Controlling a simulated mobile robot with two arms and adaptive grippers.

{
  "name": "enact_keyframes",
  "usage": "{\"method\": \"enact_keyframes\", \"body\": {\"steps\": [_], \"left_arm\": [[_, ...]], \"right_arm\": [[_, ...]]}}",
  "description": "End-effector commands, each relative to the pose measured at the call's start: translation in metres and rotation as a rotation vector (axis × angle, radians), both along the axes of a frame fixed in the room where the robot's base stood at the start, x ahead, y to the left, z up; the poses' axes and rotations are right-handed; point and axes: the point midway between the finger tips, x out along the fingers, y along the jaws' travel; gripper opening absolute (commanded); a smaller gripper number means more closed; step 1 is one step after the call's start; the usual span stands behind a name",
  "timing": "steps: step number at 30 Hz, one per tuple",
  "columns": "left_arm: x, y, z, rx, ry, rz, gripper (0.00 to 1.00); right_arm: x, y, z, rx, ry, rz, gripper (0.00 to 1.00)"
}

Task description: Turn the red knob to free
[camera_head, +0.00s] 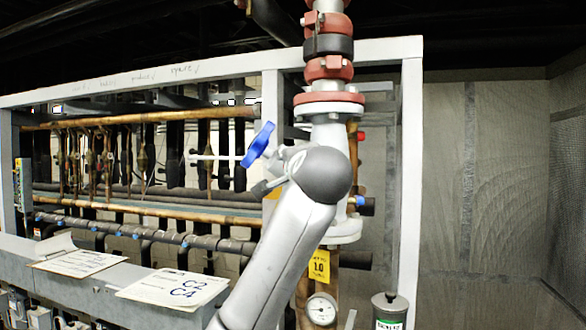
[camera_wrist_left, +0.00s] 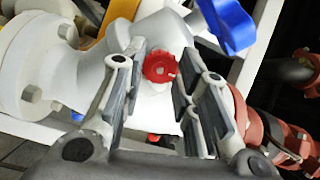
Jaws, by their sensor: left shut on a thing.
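The red knob (camera_wrist_left: 159,68) is a small round knob with a pale mark on its rim, on a white valve body (camera_wrist_left: 72,68). It shows between the finger pads of my left gripper (camera_wrist_left: 160,74) in the left wrist view. The fingers are shut on the knob, one on each side. In the head view my left gripper (camera_head: 275,171) is at the white pipe fitting, mostly behind my own wrist, and the red knob is hidden there. My right gripper is in neither view.
A blue valve handle (camera_head: 258,145) stands just beyond the gripper; it also shows in the left wrist view (camera_wrist_left: 228,22). Red flanges (camera_head: 330,98) sit above. A gauge (camera_head: 321,309) and yellow tag (camera_head: 319,265) hang below. White frame posts (camera_head: 410,180) stand close by.

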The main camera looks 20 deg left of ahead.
Motion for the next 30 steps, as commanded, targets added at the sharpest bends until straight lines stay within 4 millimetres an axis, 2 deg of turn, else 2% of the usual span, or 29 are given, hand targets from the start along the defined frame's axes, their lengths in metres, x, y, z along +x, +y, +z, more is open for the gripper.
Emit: {"method": "enact_keyframes", "body": {"steps": [7, 8, 12, 23, 26, 30], "left_arm": [[0.0, 0.0, -0.002, 0.0, 0.004, -0.001, 0.05], [0.0, 0.0, -0.002, 0.0, 0.004, -0.001, 0.32], [0.0, 0.0, -0.001, 0.0, 0.004, -0.001, 0.5], [-0.002, -0.001, 0.0, 0.002, 0.001, 0.0, 0.51], [-0.01, -0.006, 0.0, 0.002, 0.0, -0.002, 0.51], [-0.034, -0.018, 0.001, 0.001, -0.003, -0.003, 0.51]], "right_arm": [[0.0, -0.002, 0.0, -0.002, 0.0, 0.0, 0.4], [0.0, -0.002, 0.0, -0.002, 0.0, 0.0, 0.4], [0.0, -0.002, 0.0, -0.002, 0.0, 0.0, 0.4], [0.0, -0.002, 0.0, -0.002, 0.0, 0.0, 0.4], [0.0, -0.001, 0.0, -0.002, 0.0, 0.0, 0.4], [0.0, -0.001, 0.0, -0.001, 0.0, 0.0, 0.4]]}}
